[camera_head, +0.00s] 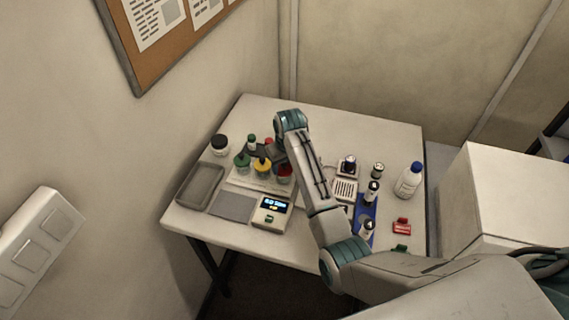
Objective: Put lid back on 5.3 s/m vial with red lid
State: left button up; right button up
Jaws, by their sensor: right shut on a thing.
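My right gripper (260,151) is low over a rack (240,181) of colour-lidded containers at the back left of the table. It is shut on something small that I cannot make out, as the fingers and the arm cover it. A red-lidded container (285,173) stands in the front row beside a yellow-lidded one (262,165) and a green-lidded one (242,160). Behind, close to the fingers, a green top (252,140) and a bit of red (269,141) show. Conductivity labels are too small to read. My left gripper is out of view.
A grey tray (185,198), a grey pad (233,218) and a meter with a lit display (271,213) lie at the front left. A black-lidded jar (220,145) stands behind. Right of my arm are a blue rack (361,232), a white bottle (409,181) and a red item (401,227).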

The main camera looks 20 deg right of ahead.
jog(key=o, duration=1)
jog(key=shift+o, duration=0.6)
jog(key=o, duration=0.4)
jog(key=shift+r, duration=0.1)
jog(key=shift+r, duration=3.45)
grip_shut()
